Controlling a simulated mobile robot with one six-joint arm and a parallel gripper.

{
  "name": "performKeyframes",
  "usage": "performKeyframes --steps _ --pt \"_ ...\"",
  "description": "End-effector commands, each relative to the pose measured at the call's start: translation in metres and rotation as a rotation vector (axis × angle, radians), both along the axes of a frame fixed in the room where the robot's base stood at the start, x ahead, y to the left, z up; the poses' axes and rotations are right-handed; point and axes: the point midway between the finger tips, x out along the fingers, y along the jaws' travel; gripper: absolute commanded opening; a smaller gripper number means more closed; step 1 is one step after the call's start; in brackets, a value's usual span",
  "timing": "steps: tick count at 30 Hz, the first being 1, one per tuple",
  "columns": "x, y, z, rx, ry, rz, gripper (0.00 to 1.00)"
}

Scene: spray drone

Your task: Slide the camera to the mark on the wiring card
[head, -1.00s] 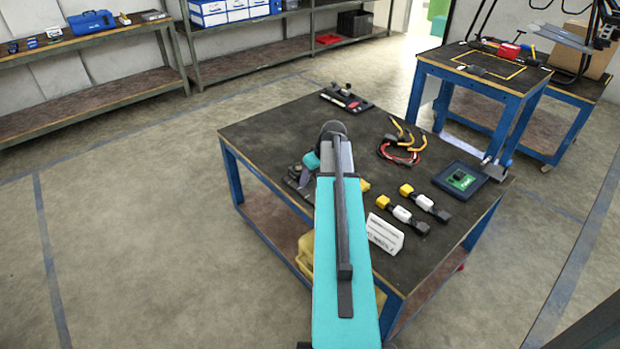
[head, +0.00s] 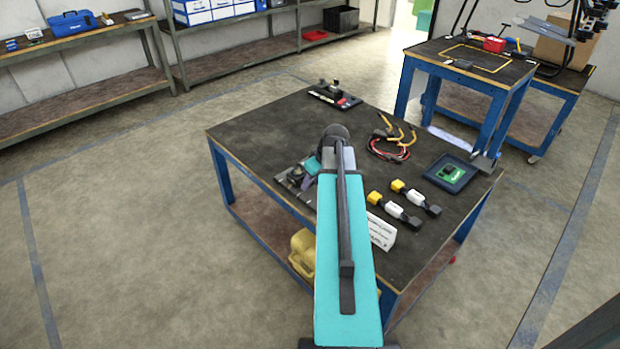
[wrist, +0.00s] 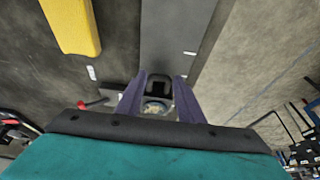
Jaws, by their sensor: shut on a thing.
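My gripper (wrist: 158,88) shows in the wrist view with its two purple fingers shut on a small dark camera (wrist: 159,82). The camera is between the fingers, over or at the end of a long grey strip (wrist: 178,35) with small white marks. I cannot tell which mark matters. In the head view my teal arm covers most of the gripper; part of the dark fixture (head: 293,178) shows to its left.
The dark worktable (head: 260,130) also holds yellow-white-black connectors (head: 392,207), a cable loop (head: 388,148), a green module on a tray (head: 450,173) and a small dark device (head: 333,95). The wrist view shows a yellow block (wrist: 73,22) and a red-tipped lever (wrist: 90,104). Floor is clear at left.

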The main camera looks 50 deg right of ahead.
Motion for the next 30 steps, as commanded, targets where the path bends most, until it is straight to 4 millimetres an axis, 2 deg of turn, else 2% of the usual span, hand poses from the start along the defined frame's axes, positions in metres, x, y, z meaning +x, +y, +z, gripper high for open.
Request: performKeyframes --steps 11,12,15,30 --pt "0.0019 0.0074 0.0004 0.000 -0.001 0.008 0.00" --pt "0.0024 0.0078 0.0005 -0.001 -0.001 0.008 0.39" --pt "0.0032 0.0090 0.0005 -0.001 -0.001 0.010 0.53" --pt "0.0015 0.0101 0.0068 -0.002 -0.002 0.013 0.53"
